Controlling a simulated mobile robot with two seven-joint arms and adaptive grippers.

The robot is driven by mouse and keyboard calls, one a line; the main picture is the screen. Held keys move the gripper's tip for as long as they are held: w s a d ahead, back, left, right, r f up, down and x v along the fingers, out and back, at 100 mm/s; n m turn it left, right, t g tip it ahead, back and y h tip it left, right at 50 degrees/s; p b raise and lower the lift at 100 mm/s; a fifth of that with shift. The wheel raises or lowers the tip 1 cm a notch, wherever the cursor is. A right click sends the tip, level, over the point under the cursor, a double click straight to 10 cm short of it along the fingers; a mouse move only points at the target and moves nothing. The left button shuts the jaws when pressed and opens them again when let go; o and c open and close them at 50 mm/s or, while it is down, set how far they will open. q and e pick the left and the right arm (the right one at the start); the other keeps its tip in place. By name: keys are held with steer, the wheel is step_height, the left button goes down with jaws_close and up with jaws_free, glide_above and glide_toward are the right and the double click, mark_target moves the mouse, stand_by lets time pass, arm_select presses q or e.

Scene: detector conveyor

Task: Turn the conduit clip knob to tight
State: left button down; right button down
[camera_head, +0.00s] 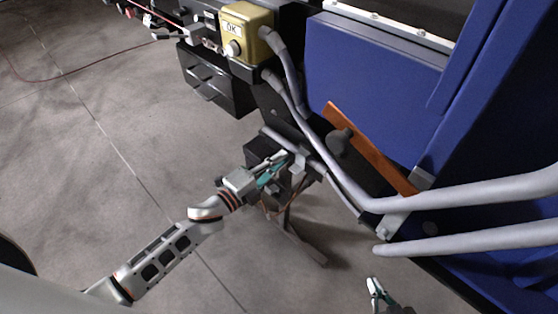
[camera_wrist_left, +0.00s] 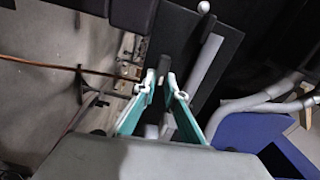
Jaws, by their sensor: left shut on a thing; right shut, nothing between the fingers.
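My left gripper (camera_head: 286,163) reaches in from the left to the grey conduit clip (camera_head: 303,166) on the lower conduit. Its fingers are closed on a small grey knob at the clip, mostly hidden by the fingertips. In the left wrist view the teal fingers (camera_wrist_left: 166,84) stand on either side of a small dark gap, and the knob is hard to make out there. The grey conduit (camera_head: 338,176) runs past the clip down to the right. My right gripper (camera_head: 376,289) is shut and empty, low in the head view, apart from everything.
A yellow box (camera_head: 246,33) marked OK stands at the top. A blue panel (camera_head: 370,85) and an orange-brown bar (camera_head: 372,148) lie right of the clip. Thick grey pipes (camera_head: 470,192) cross the right side. The floor at left is clear.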

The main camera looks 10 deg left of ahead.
arm_select(q)
steer(key=shift+f+m, duration=0.15)
steer(key=shift+m, duration=0.55)
steer(key=c, duration=2.1)
jaws_free()
steer(key=shift+s+a, duration=0.1)
steer(key=v, duration=1.1)
steer(key=shift+s+a, duration=0.2)
steer(key=shift+s, duration=0.1)
steer(key=s+a+f+n+g+y, duration=0.1)
steer(key=s+f+n+y, duration=0.1)
steer(key=s+f+n, duration=0.3)
steer(key=s+f+n+g+y, duration=0.2)
steer(key=s+f+n+y, duration=0.1)
steer(key=f+n, duration=0.3)
steer(key=s+a+f+n+g+y, duration=0.1)
steer(key=s+f+n+y, duration=0.1)
steer(key=s+f+n, duration=0.3)
steer(key=shift+s+a+f+n, duration=0.15)
steer(key=shift+s+n, duration=0.25)
steer(key=shift+n, duration=0.75)
steer(key=shift+s+a+f+n, duration=0.2)
steer(key=shift+s+n, duration=0.2)
steer(key=shift+n, duration=0.75)
